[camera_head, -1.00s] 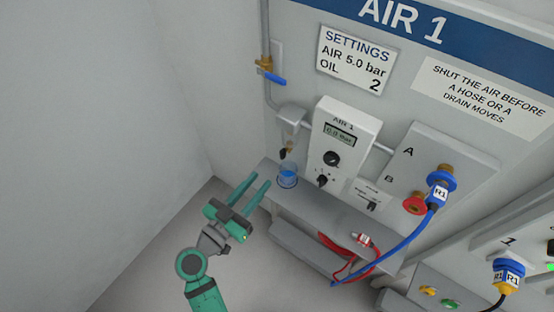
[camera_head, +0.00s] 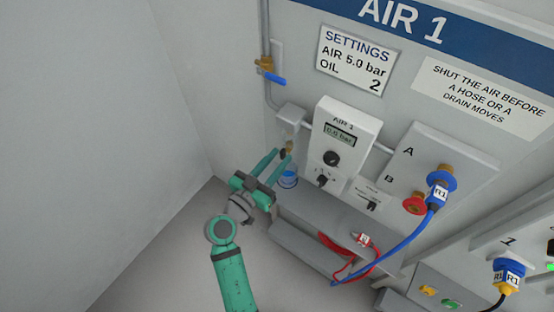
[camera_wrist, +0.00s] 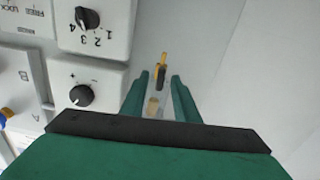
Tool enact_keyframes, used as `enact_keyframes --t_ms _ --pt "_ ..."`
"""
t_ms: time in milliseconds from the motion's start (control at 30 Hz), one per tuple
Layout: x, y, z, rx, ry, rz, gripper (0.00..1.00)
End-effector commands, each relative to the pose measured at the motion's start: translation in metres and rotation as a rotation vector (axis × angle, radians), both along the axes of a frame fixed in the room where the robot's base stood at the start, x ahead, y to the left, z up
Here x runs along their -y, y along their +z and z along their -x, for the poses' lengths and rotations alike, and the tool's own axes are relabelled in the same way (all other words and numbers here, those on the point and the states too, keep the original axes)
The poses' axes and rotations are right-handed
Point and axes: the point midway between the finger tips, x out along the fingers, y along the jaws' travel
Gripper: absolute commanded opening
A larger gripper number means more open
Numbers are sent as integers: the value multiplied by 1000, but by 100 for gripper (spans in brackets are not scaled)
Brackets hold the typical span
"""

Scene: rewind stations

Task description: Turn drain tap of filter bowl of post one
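The filter bowl hangs under a grey housing (camera_head: 291,113) at the left of the AIR 1 panel. Its small dark drain tap (camera_head: 288,149) is partly hidden by a finger in the head view. In the wrist view, the dark and brass tap (camera_wrist: 160,76) shows between the fingertips, with the clear bowl and a tan part inside it (camera_wrist: 152,107) beside it. My gripper (camera_head: 277,157) is open, with green fingers reaching toward the tap. The wrist view shows the fingers (camera_wrist: 161,80) on either side of it, with gaps; contact is not visible.
A blue cup (camera_head: 288,179) stands on the grey ledge (camera_head: 325,213), just below my fingers. The AIR 1 unit (camera_head: 343,135) reads 0.0 bar and has knobs close by. A blue-handled valve (camera_head: 273,77) is above. The left wall side is clear.

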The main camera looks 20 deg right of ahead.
Motion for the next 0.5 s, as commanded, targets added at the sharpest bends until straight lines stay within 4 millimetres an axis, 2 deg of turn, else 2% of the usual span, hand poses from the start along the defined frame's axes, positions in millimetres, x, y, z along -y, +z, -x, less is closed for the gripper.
enact_keyframes --t_ms 67,167,500 --pt "0 0 0 0 0 0 26" --pt "0 0 0 0 1 0 2" --pt "-1 0 0 -13 1 10 0"
